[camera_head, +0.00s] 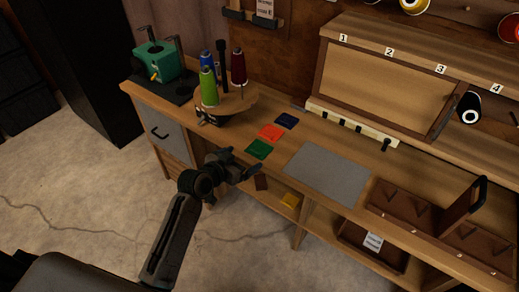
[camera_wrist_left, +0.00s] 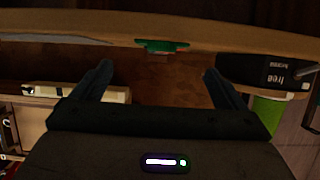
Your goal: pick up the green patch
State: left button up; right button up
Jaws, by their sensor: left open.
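The green patch (camera_head: 259,149) lies flat on the workbench near its front edge, beside an orange patch (camera_head: 271,132) and a dark blue patch (camera_head: 287,120). My left gripper (camera_head: 246,161) is open and empty just in front of the bench edge, close to the green patch but apart from it. In the left wrist view the green patch (camera_wrist_left: 162,45) shows edge-on at the bench edge, beyond and between the two spread fingers (camera_wrist_left: 158,72). My right gripper is not in view.
A round wooden spool stand (camera_head: 237,101) with green, blue and dark red spools is behind the patches. A grey mat (camera_head: 326,172) lies to their right. A green machine (camera_head: 155,62) stands at the back left.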

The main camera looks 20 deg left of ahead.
aim_at(253, 153)
pick_arm(q)
jog(key=x, duration=0.2)
jog(key=p+x, duration=0.1)
jog(key=x, duration=0.2)
jog(key=shift+s+a+f, duration=0.1)
jog(key=shift+f, duration=0.15)
jog(key=c, duration=1)
